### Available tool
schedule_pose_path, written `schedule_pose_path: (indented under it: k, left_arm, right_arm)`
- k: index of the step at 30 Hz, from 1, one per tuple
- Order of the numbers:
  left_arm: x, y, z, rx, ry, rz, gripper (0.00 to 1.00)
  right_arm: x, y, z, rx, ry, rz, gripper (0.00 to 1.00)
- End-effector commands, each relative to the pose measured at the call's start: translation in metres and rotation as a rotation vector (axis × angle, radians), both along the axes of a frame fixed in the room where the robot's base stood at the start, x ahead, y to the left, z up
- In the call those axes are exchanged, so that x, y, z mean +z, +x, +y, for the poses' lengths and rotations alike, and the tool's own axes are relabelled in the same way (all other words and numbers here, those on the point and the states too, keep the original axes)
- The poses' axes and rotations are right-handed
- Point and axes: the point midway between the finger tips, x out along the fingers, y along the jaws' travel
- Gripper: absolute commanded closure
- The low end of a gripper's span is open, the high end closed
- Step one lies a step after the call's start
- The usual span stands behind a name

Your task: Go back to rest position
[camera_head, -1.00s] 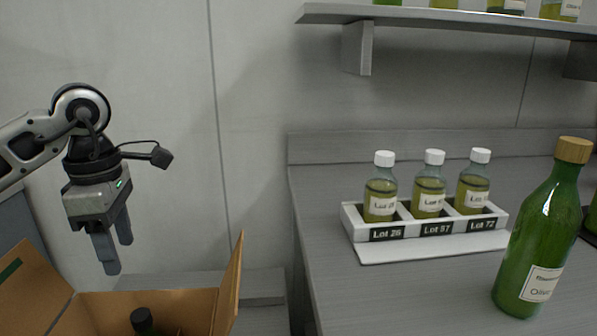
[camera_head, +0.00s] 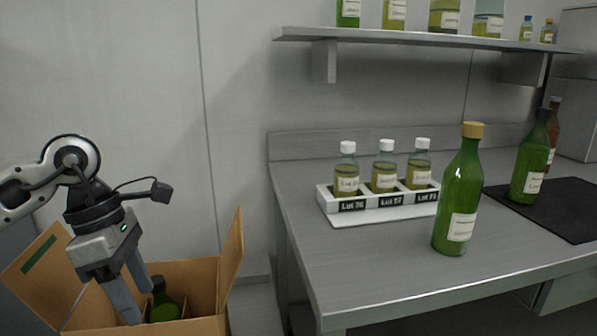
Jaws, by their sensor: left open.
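My left gripper (camera_head: 134,297) is at the left, pointing down over the open cardboard box (camera_head: 196,285). Its two grey fingers are apart with nothing seen between them. A dark green bottle (camera_head: 163,304) with a dark cap stands inside the box, just right of the fingers. Whether a finger touches it or the box rim, I cannot tell. My right gripper is not in view.
A grey counter (camera_head: 330,265) fills the right side. On it stand a white rack (camera_head: 328,207) with three labelled sample bottles, a green bottle with a wooden stopper (camera_head: 460,195), and a black mat (camera_head: 575,205) near more bottles. A shelf (camera_head: 420,40) with bottles hangs above.

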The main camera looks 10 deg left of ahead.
Motion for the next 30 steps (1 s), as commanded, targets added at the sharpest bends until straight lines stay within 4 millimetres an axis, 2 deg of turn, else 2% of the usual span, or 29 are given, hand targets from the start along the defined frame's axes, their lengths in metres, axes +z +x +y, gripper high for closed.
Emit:
schedule_pose_path:
  k: [5, 8, 9, 12, 15, 16, 19, 22, 23, 25, 28, 29, 30]
  left_arm:
    - [-0.014, -0.01, -0.061, -0.031, -0.225, 0.066, 0.47]
    - [-0.017, -0.021, -0.106, -0.024, -0.412, 0.132, 0.47]
    - [-0.016, -0.028, -0.127, -0.012, -0.51, 0.174, 0.47]
    - [0.0, -0.046, -0.185, 0.073, -0.819, 0.325, 0.47]
    - [0.029, -0.053, -0.226, 0.253, -1.151, 0.525, 0.47]
    - [0.037, -0.052, -0.234, 0.324, -1.242, 0.592, 0.47]
    - [0.057, -0.036, -0.24, 0.612, -1.52, 0.821, 0.47]
    - [0.053, -0.012, -0.226, 0.977, -1.735, 1.066, 0.47]
    - [0.045, -0.005, -0.219, 1.1, -1.785, 1.139, 0.47]
    - [0.018, 0.006, -0.199, 1.412, -1.871, 1.311, 0.47]
    - [-0.043, 0.003, -0.168, 1.909, -1.904, 1.542, 0.47]
    - [-0.064, -0.004, -0.16, -1.955, 1.796, -1.524, 0.47]
    - [-0.088, -0.015, -0.152, -1.95, 1.621, -1.459, 0.47]
  right_arm:
    - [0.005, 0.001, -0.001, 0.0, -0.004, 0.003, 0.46]
    - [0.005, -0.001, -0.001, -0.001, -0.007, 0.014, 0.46]
    - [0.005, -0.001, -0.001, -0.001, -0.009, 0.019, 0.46]
    - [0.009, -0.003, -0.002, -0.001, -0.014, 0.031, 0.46]
    - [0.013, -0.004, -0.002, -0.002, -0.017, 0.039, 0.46]
    - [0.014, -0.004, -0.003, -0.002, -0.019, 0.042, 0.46]
    - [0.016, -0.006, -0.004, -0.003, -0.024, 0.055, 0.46]
    - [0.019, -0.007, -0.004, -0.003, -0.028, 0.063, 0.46]
    - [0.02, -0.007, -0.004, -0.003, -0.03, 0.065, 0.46]
    - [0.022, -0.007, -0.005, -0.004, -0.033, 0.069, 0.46]
    - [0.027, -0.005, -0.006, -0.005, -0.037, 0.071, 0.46]
    - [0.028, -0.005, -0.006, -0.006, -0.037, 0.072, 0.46]
    - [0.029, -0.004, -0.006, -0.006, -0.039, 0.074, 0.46]
